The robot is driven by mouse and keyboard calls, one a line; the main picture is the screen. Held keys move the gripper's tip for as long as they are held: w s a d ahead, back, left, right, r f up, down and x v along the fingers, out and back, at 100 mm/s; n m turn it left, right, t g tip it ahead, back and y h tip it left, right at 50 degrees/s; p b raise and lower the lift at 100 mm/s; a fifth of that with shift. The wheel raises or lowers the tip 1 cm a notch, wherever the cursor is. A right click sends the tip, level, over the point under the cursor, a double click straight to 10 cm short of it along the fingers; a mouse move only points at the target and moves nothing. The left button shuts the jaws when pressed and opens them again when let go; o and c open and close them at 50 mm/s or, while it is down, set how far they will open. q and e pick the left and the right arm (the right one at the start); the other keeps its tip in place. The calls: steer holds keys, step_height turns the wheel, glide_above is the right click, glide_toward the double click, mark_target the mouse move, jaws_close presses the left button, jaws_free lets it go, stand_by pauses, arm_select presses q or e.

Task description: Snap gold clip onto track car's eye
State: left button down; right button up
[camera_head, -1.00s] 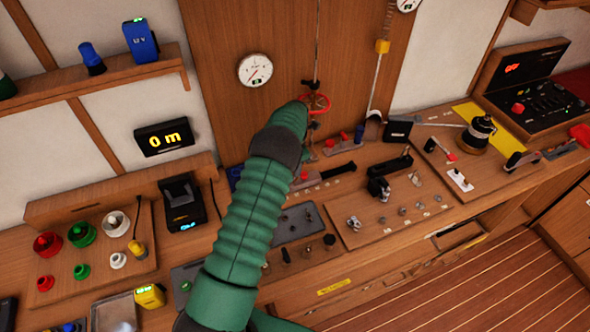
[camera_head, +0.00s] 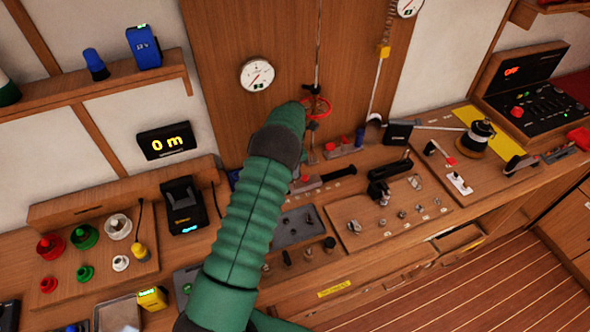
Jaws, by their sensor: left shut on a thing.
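My left arm rises from the bottom middle, and its dark wrist hides most of my left gripper (camera_head: 311,124) at the wooden back panel. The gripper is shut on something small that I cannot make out. A red loop (camera_head: 318,107) shows just beyond the arm's end, around a thin vertical track (camera_head: 318,55). Small dark and metal parts sit on the track by the loop. I cannot tell the track car, its eye or the gold clip apart there. My right gripper is not in view.
A round gauge (camera_head: 257,74) hangs left of the track. Below, the counter holds a board with metal fittings (camera_head: 388,210), a grey tray (camera_head: 297,226) and a winch (camera_head: 480,135). Open air lies in front of the panel.

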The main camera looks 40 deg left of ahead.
arm_select(q)
steer(key=c, duration=1.5)
jaws_free()
step_height(320, 180, up, 17)
steer(key=b, duration=0.2)
steer(key=shift+f, duration=0.15)
steer(key=s+d+f+m+b, duration=0.1)
steer(key=s+d+f+m, duration=0.3)
steer(key=s+d+m, duration=0.3)
steer(key=s+d+f+m+t+b, duration=0.1)
steer(key=s+d+f+m, duration=0.2)
steer(key=s+d+m, duration=0.4)
steer(key=s+d+f+m+t+b, duration=0.1)
steer(key=s+d+f+m, duration=0.3)
steer(key=d+m, duration=0.9)
steer(key=s+m, duration=0.3)
steer(key=m, duration=0.1)
steer(key=shift+f, duration=0.35)
